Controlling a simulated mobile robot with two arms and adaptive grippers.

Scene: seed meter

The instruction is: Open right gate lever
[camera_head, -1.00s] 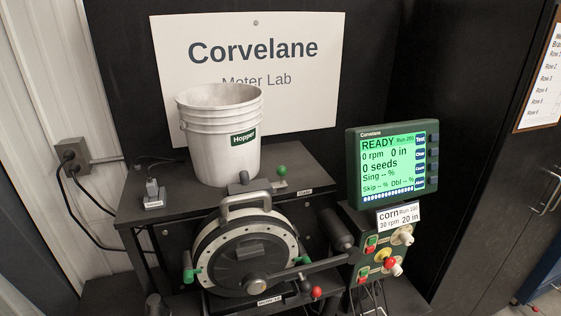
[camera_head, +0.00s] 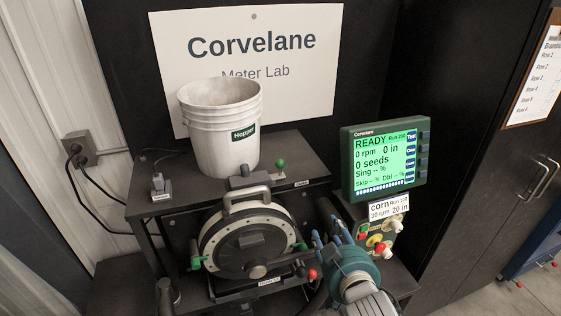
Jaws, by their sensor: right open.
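The round seed meter (camera_head: 248,246) has a black disc, a pale rim and a grey top handle. A green lever (camera_head: 301,247) sits at its right edge and another green lever (camera_head: 197,262) at its left edge. A green-knobbed lever (camera_head: 280,163) stands on the shelf, right of the hopper; its small label is too blurred to read. I cannot tell from the labels which one is the gate lever. My right gripper (camera_head: 328,231) is open, with blue-tipped fingers just right of the meter's right green lever, apparently apart from it. It hides the crank handle. My left gripper is out of view.
A white hopper bucket (camera_head: 226,128) stands on the dark shelf (camera_head: 150,207). The green-screened monitor (camera_head: 386,158) and a switch panel (camera_head: 381,238) are close to the right gripper. A red knob (camera_head: 312,274) is just below its fingers.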

